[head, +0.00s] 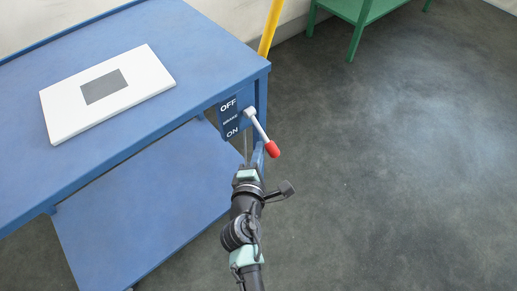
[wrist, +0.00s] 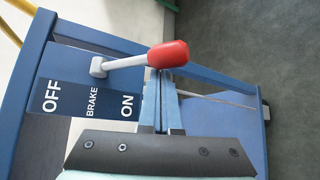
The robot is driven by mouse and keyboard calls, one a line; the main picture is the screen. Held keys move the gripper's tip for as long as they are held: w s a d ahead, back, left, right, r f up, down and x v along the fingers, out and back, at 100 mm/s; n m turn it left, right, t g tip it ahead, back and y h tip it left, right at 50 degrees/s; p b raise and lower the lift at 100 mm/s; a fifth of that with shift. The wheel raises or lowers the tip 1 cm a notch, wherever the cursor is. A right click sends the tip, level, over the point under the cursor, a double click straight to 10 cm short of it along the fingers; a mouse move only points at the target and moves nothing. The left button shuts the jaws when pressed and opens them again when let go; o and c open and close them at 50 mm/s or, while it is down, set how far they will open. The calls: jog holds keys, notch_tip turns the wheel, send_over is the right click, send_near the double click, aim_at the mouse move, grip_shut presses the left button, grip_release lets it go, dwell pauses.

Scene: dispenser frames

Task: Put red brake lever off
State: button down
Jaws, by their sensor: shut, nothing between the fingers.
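The brake lever has a pale grey arm and a red knob (head: 272,149). It sits at the right end of the blue table's front side, beside a dark blue OFF / BRAKE / ON plate (head: 230,118). The lever slants down and right, toward the ON side. In the wrist view the red knob (wrist: 168,54) is just beyond my fingertips, and the plate (wrist: 88,94) lies left of them. My gripper (wrist: 164,82) is shut and empty, its tips close to the knob; I cannot tell whether they touch. In the head view my gripper (head: 257,158) is just below and left of the knob.
The blue table (head: 190,40) bears a white panel with a grey rectangle (head: 140,62) and has a lower shelf (head: 130,215). A yellow post (head: 270,27) stands behind it. A green stand (head: 358,30) is at the back. The grey floor to the right is clear.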

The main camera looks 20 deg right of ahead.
jog(key=shift+s+r+p, duration=0.15)
jog(key=shift+r+p, duration=0.1)
jog(key=shift+p, duration=0.4)
